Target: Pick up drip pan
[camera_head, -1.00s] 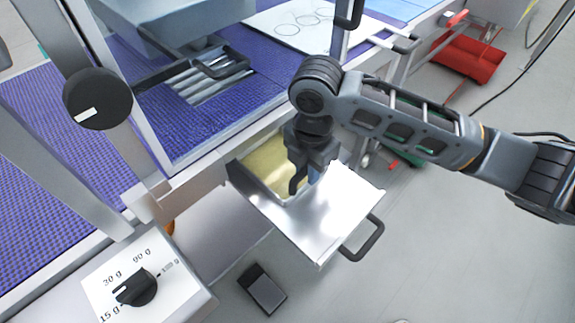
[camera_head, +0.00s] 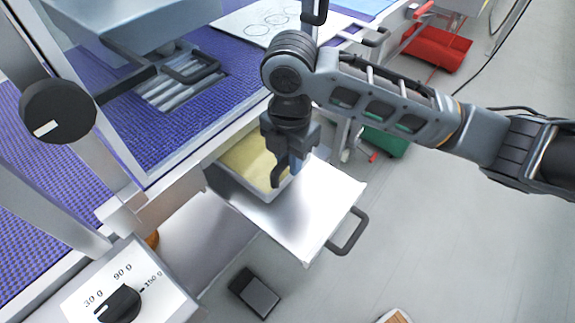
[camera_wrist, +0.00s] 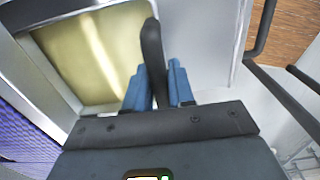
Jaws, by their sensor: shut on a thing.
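The drip pan is a grey metal pan (camera_head: 236,184) with a yellow inside, in the pulled-out metal drawer (camera_head: 315,213). It also shows at the upper left of the wrist view (camera_wrist: 57,84). My gripper (camera_head: 284,178) is above the drawer at the pan's right side. In the wrist view my blue fingertips (camera_wrist: 158,85) are shut on a dark upright handle (camera_wrist: 152,48) at the pan's edge. The gripper hides part of that edge. I cannot tell whether the pan is clear of the drawer floor.
The drawer's black handle (camera_head: 347,232) sticks out at the front. A machine with a purple mesh deck (camera_head: 190,125) stands behind. A dial panel (camera_head: 125,290) is at lower left. A dark pedal (camera_head: 254,292), a red bin (camera_head: 437,48) and a green bin (camera_head: 386,140) stand on the open floor.

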